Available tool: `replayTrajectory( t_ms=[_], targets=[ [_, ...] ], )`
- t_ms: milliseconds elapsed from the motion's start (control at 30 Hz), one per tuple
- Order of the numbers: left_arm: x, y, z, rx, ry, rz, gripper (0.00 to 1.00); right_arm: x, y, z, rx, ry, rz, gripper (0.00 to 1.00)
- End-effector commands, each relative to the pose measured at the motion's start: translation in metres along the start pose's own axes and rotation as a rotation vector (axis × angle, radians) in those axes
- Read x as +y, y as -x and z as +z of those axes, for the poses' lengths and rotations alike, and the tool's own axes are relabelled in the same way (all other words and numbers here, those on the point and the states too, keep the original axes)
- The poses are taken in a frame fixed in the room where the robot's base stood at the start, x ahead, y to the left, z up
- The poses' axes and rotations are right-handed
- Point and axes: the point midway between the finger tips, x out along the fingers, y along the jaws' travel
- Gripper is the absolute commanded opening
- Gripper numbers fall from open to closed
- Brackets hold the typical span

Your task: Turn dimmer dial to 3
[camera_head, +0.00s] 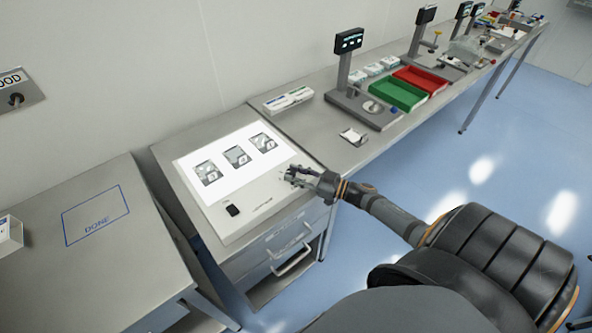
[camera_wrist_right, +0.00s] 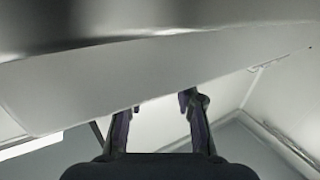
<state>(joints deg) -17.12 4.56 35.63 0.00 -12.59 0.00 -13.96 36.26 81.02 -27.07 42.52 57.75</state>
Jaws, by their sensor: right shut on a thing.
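The light box (camera_head: 245,217) sits on the bench with a bright white top and several dark-framed film pieces (camera_head: 236,156) on it. A black switch (camera_head: 232,210) is on its front strip. My right gripper (camera_head: 289,176) is at the right end of that strip, its fingers closed on the dimmer dial, which they hide. The dial's number marks cannot be read. In the right wrist view the fingers (camera_wrist_right: 158,108) stand apart against a pale surface (camera_wrist_right: 150,85), and the dial itself cannot be made out. My left gripper is not in view.
A drawer cabinet with handles (camera_head: 292,258) is under the light box. A bench marked DONE (camera_head: 95,213) is at left. Green (camera_head: 398,93) and red (camera_head: 420,79) trays and a scale with a display post (camera_head: 345,65) stand on the bench behind right.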

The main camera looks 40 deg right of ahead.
Motion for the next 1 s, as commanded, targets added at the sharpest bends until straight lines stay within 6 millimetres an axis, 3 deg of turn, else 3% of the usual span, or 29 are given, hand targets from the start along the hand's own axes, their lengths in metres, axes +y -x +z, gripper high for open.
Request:
replayTrajectory(
  t_ms=[33, 200, 600, 1000],
  targets=[
    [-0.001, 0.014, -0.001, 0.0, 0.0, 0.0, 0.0, -0.002, 0.0, -0.007, 0.0, -0.006, 0.034, 0.0],
    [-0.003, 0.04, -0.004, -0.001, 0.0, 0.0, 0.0, -0.005, -0.001, -0.008, 0.0, -0.009, 0.182, 0.0],
    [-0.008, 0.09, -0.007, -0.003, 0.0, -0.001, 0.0, -0.011, -0.004, -0.006, 0.001, -0.014, 0.561, 0.0],
    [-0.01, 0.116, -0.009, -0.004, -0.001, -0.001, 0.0, -0.015, -0.008, -0.002, 0.001, -0.008, 0.884, 0.0]
  ],
)
